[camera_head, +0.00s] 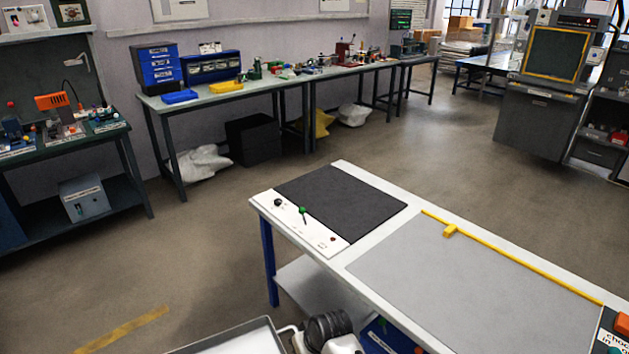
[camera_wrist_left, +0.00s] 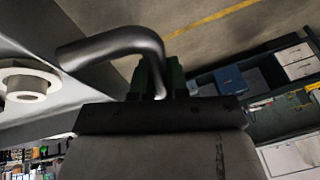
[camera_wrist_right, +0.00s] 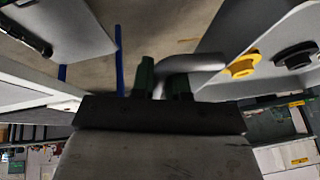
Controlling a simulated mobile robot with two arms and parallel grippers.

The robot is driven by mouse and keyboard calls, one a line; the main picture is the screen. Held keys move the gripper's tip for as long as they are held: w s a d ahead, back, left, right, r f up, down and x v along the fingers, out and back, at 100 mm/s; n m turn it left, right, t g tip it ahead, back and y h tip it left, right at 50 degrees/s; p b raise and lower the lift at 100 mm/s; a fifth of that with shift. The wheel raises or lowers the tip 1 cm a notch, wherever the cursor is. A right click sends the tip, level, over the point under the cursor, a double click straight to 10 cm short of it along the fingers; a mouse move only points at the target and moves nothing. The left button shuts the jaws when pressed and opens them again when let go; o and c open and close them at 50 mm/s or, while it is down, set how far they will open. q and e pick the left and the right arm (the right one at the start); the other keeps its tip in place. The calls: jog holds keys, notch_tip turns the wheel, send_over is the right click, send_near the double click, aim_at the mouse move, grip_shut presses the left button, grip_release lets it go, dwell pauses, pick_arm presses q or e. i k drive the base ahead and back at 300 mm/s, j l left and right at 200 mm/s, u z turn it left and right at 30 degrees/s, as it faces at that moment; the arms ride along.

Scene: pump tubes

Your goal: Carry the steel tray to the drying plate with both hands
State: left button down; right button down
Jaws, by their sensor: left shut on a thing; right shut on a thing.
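The steel tray (camera_head: 262,342) shows at the bottom edge of the head view, with only its far right corner visible. My left gripper (camera_wrist_left: 162,78) is shut on a bent metal handle (camera_wrist_left: 105,45) at the tray's side (camera_wrist_left: 40,115) in the left wrist view. My right gripper (camera_wrist_right: 160,80) is shut on the opposite handle (camera_wrist_right: 195,62) in the right wrist view. A dark square plate (camera_head: 340,205), apparently the drying plate, lies on the white bench beyond the tray, bare. The tray's contents are out of view.
A white panel (camera_head: 295,222) with a black knob and green lever borders the dark plate. A grey mat (camera_head: 470,280) with a yellow rail (camera_head: 520,258) covers the bench's right part. Open floor lies left of the bench; workbenches (camera_head: 235,93) line the back wall.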

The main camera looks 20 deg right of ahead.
aim_at(329, 200)
jog(key=i+u, duration=0.15)
jog(key=i, duration=1)
jog(key=i+l+u, duration=0.1)
jog(key=i, duration=1)
jog(key=i+z, duration=0.6)
jog(key=z, duration=0.25)
jog(key=i+z, duration=0.1)
jog(key=z, duration=0.4)
jog(key=i+z, duration=0.15)
jog(key=z, duration=0.3)
jog(key=i+z, duration=0.15)
jog(key=z, duration=0.35)
jog(key=i+j+z, duration=0.1)
jog(key=z, duration=0.4)
